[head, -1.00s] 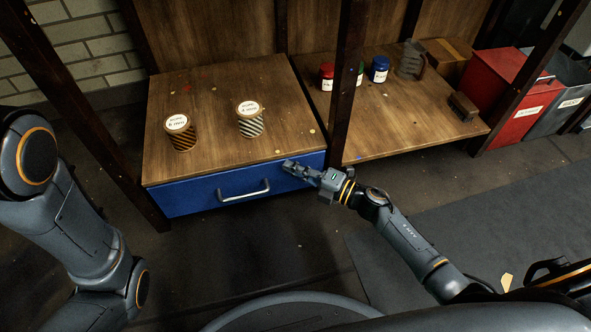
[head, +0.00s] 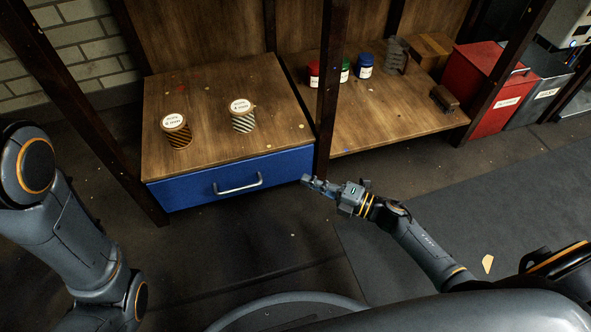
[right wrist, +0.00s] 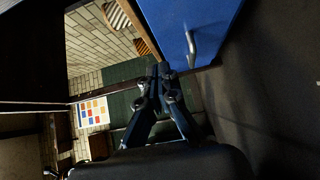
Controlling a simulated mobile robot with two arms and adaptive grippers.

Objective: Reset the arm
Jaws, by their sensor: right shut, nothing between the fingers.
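My right gripper (head: 309,181) is shut and empty, in front of the shelf post and a little right of the blue drawer (head: 193,190). It also shows shut in the right wrist view (right wrist: 163,70), its fingertips together. The blue drawer is closed, with a silver handle (head: 238,185); the handle also shows at the upper right of the right wrist view (right wrist: 192,45). The gripper is apart from the handle. My left arm comes in at the left of the head view, but its gripper is out of view.
A dark post (head: 328,90) rises beside my right gripper. Red, green and blue jars (head: 365,68), a brush (head: 444,97) and a red bin (head: 487,90) are further right. The floor ahead is clear.

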